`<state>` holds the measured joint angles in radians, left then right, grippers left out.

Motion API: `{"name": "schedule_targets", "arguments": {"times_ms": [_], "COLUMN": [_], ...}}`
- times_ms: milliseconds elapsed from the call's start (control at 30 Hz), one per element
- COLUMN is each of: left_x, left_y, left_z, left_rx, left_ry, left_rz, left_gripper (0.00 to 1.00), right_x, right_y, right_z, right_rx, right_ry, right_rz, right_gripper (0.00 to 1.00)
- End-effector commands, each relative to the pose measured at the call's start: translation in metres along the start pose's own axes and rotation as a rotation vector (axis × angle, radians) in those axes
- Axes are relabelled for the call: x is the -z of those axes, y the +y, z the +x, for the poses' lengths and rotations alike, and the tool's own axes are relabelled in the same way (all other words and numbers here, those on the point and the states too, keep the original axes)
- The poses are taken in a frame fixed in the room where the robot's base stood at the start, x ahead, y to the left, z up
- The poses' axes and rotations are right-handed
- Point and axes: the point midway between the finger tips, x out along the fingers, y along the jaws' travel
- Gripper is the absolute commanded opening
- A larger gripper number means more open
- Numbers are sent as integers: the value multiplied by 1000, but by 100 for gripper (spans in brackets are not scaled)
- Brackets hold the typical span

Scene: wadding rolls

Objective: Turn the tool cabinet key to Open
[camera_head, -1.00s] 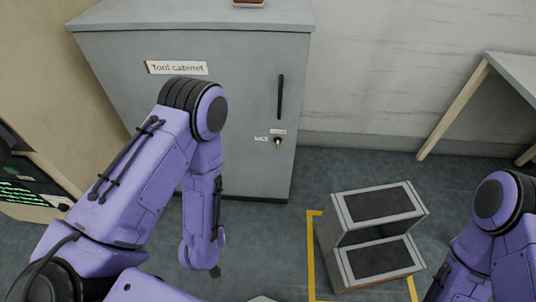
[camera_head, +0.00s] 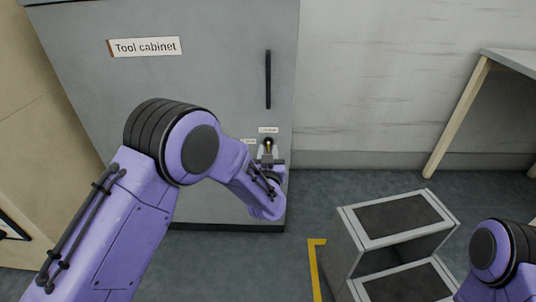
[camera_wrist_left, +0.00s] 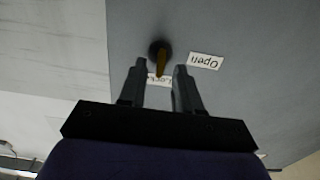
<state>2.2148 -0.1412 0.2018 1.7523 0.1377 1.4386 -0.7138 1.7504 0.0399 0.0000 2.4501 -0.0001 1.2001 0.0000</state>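The grey tool cabinet (camera_head: 215,80) stands ahead with its door closed. A brass key (camera_wrist_left: 161,60) sits in a dark round lock on the door; it also shows in the head view (camera_head: 268,146). The Open label (camera_wrist_left: 206,62) is right of the key in the wrist view, upside down. The Lock label (camera_wrist_left: 160,80) is below the key there, partly hidden by a finger. My left gripper (camera_wrist_left: 160,66) is open, its two fingertips on either side of the key's near end, with gaps visible. It is at the lock in the head view (camera_head: 268,156). My right gripper is out of view.
A dark vertical handle (camera_head: 268,79) is above the lock. A grey step stool (camera_head: 395,222) stands on the floor at right, by yellow floor tape (camera_head: 316,268). A table (camera_head: 510,65) is at the far right. Floor between cabinet and stool is clear.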

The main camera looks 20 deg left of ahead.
Motion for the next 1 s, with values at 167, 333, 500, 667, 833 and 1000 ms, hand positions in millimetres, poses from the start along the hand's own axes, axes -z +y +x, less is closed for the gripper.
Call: {"name": "schedule_targets", "arguments": {"times_ms": [167, 333, 500, 667, 833, 1000], "left_x": [-1, 0, 0, 0, 0, 1], "left_y": [0, 0, 0, 0, 0, 0], "left_z": [18, 20, 20, 20, 19, 20], "left_rx": [0, -1, -1, -1, -1, -1], "left_ry": [-1, -2, -2, -1, -2, -1], "left_rz": [0, 1, 1, 1, -12, -66], "left_gripper": [33, 33, 7, 0, 0, 0], "right_x": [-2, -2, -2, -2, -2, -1], "right_y": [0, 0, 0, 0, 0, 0], "right_z": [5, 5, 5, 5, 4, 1], "right_rx": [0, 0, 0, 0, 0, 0], "right_ry": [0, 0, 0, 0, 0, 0], "right_rz": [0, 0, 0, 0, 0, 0], "right_gripper": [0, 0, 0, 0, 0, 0]}}
